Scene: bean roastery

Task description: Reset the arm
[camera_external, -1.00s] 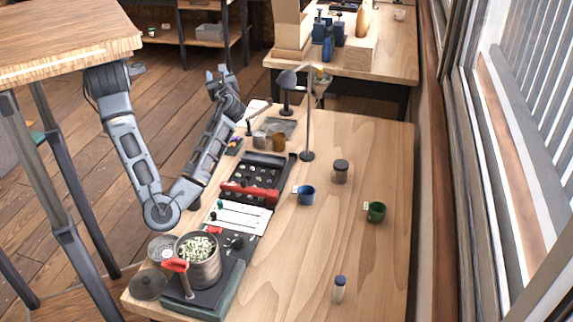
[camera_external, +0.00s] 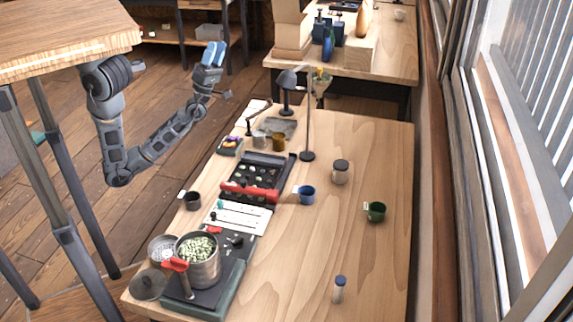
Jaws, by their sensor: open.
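My arm is bent at the left, off the table's left edge, with its elbow low over the wooden floor. My gripper (camera_external: 214,54) is raised at the end of the arm and points upward, with blue-grey fingers close to the picture's top. It is open, and I see nothing held in it. It is apart from the table and everything on it.
The long wooden table (camera_external: 360,262) carries a pot of beans (camera_external: 199,262), a black tray (camera_external: 262,170), a blue mug (camera_external: 305,195), a green mug (camera_external: 376,211), a dark cup (camera_external: 192,200) and a thin metal stand (camera_external: 309,125). Its right side has free room.

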